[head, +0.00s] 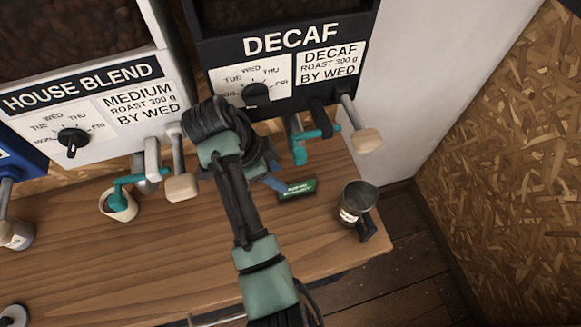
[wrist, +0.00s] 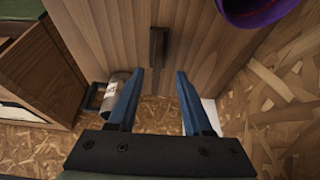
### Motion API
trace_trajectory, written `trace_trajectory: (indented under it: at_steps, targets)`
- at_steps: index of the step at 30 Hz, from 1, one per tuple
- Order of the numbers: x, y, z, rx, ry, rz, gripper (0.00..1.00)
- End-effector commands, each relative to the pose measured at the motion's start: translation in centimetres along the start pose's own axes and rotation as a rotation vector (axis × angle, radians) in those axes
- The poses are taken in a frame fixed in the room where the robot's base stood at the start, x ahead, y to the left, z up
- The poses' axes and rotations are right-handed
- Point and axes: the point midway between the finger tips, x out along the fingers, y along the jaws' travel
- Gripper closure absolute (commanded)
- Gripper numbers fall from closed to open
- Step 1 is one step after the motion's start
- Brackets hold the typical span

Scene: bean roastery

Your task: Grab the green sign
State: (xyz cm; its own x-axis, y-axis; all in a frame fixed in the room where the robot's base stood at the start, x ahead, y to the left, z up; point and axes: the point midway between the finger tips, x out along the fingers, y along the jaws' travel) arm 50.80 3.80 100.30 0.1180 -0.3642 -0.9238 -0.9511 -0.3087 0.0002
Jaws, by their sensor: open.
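The green sign (head: 297,189) with small pale lettering stands on the wooden counter below the decaf dispenser in the head view. My gripper (head: 272,178) is just left of it there, largely hidden behind my own arm. In the wrist view my gripper (wrist: 159,73) has its two blue fingers spread with nothing held between them. A narrow dark piece (wrist: 157,48), which looks like the sign seen nearly edge-on, lies ahead of the gap between the fingertips. I cannot tell the exact distance to it.
A metal cup (head: 352,201) with a dark handle stands right of the sign, near the counter's (head: 150,260) right end. The decaf dispenser's (head: 290,45) levers hang above. A white cup (head: 119,206) stands at left. A purple rounded object (wrist: 258,10) shows in the wrist view.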

Motion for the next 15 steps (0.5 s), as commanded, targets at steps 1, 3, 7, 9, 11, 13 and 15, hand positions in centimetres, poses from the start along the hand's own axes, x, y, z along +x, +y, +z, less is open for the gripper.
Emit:
trace_trajectory:
  at_steps: [1,3,7,9,11,13,15]
  targets:
    - [0.3,0.1,0.0,0.0,0.0,0.003,0.5]
    - [0.9,0.1,0.0,0.0,0.0,0.003,0.5]
    - [2.3,0.2,-0.1,0.001,0.0,0.003,0.5]
    - [3.0,0.3,-0.1,0.0,0.0,0.004,0.5]
    - [3.8,0.5,-0.2,0.001,0.0,0.006,0.5]
    - [5.0,0.6,-0.2,0.0,0.0,0.006,0.5]
    - [6.1,0.6,-0.2,0.0,-0.001,0.004,0.5]
